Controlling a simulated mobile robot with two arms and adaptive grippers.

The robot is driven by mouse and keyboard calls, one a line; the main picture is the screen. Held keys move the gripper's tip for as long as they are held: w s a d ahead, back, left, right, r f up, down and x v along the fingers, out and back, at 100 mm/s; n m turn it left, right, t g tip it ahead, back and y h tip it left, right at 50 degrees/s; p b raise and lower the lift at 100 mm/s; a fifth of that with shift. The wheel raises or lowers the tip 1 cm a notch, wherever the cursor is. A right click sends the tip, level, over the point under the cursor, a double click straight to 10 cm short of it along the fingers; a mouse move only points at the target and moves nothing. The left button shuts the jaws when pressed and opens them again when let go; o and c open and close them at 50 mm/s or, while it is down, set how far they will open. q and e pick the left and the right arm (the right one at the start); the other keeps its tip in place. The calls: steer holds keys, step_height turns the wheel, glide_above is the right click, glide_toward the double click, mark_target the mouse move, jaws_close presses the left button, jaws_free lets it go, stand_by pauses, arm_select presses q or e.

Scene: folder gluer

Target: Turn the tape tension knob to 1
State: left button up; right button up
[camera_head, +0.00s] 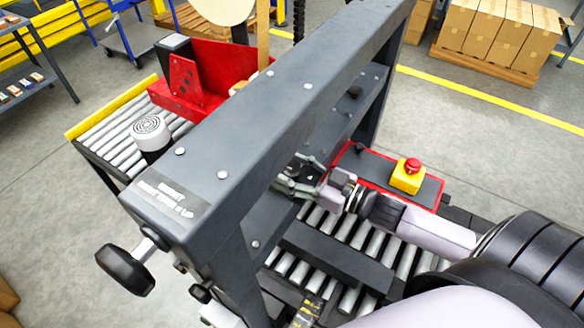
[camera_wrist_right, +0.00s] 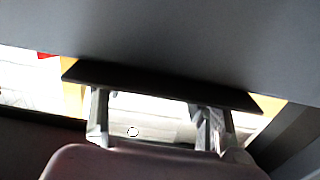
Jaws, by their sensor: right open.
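My right gripper (camera_head: 298,178) reaches in from the right to the inner side of the dark grey machine frame, below its top beam (camera_head: 270,100). Its fingers are apart. The right wrist view shows the gripper (camera_wrist_right: 158,122) with a flat dark bar (camera_wrist_right: 160,85) across the fingertips. I cannot tell whether they touch it. A large black knob (camera_head: 125,270) on a metal shaft sticks out of the frame's near end, well left of the gripper. Which part is the tape tension knob is not clear, and no scale or number 1 is readable. My left gripper is out of view.
Rollers (camera_head: 335,228) lie below my right arm. A yellow box with a red button (camera_head: 408,176) stands close beside that arm. The beam is close above the gripper.

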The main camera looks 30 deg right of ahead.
steer(key=shift+c, duration=0.5)
steer(key=c, duration=1.1)
steer(key=shift+o, duration=0.2)
steer(key=shift+n+g+y+b, duration=0.4)
steer(key=shift+n+g+y, duration=0.25)
steer(key=shift+y, duration=0.25)
steer(key=shift+f+n+g+y+b, duration=0.2)
steer(key=shift+n+g+y+b, duration=0.45)
steer(key=shift+n+y+b, duration=0.15)
steer(key=shift+n+g+y+b, duration=0.5)
steer(key=shift+n+g+b, duration=0.1)
steer(key=shift+b, duration=0.15)
steer(key=shift+r+g+y, duration=0.2)
steer(key=shift+g+y, duration=0.1)
steer(key=shift+g, duration=0.1)
